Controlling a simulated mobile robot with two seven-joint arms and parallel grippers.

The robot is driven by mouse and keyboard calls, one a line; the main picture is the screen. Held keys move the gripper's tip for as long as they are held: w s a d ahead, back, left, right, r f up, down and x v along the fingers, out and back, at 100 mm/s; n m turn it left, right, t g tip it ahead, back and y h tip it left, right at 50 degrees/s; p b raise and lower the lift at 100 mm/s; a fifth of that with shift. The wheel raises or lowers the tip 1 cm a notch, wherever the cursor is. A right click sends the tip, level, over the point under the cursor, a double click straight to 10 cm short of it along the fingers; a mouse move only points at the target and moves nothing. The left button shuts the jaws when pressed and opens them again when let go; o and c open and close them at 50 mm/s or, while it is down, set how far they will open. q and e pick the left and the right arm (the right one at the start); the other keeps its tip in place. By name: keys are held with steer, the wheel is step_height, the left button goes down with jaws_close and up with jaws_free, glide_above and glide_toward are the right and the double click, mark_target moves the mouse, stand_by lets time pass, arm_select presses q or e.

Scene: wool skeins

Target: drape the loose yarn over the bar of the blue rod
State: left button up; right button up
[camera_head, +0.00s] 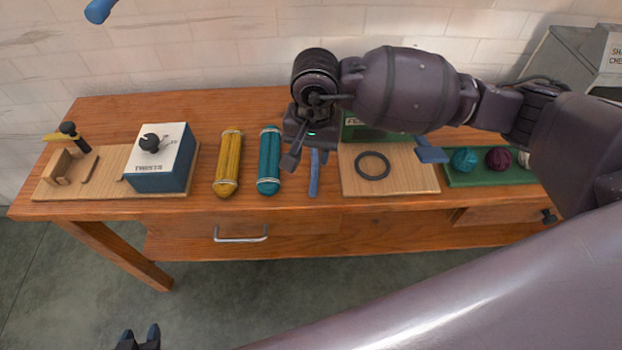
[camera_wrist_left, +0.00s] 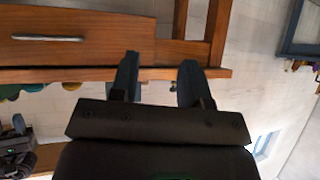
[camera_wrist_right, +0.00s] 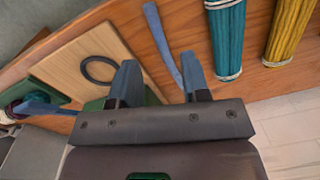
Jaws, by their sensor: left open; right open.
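A slim blue strip (camera_head: 314,178) lies on the table by the front edge; it also shows in the right wrist view (camera_wrist_right: 163,45). It may be the loose yarn, but I cannot be sure. A blue piece (camera_head: 431,152) stands out beside the green box, and another blue rounded end (camera_head: 98,10) shows at the top left; I cannot tell which belongs to the blue rod. My right gripper (camera_head: 305,158) is open and empty above the table, near the strip. My left gripper (camera_head: 138,338) is open and empty, low in front of the table.
Yellow (camera_head: 228,163) and teal (camera_head: 269,160) skeins lie mid-table. A dark ring (camera_head: 373,165) lies on a wooden board (camera_head: 415,183). A green tray (camera_head: 480,180) holds yarn balls. A lettered box (camera_head: 163,158) stands at left. The right arm hides part of the table's back.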

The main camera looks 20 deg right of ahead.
mark_target(313, 189)
arm_select(q)
steer(key=shift+d+f+b, duration=0.1)
steer(key=shift+f+b, duration=1.65)
steer(key=shift+b, duration=0.45)
arm_select(e)
steer(key=shift+n, duration=0.5)
steer(key=shift+s+d+f, duration=0.1)
steer(key=shift+s+f, duration=0.05)
steer(key=shift+f, duration=2.35)
steer(key=shift+s+d+f, duration=0.1)
steer(key=shift+f, duration=2.35)
steer(key=c, duration=0.7)
steer(key=shift+r, duration=0.15)
arm_select(q)
step_height(313, 189, up, 8)
steer(key=w+t+p, duration=0.1)
steer(key=w+p, duration=0.1)
steer(key=p, duration=0.3)
steer(key=shift+w, duration=0.35)
arm_select(e)
step_height(313, 189, up, 12)
steer(key=shift+f, duration=0.15)
arm_select(q)
steer(key=shift+s+f, duration=0.1)
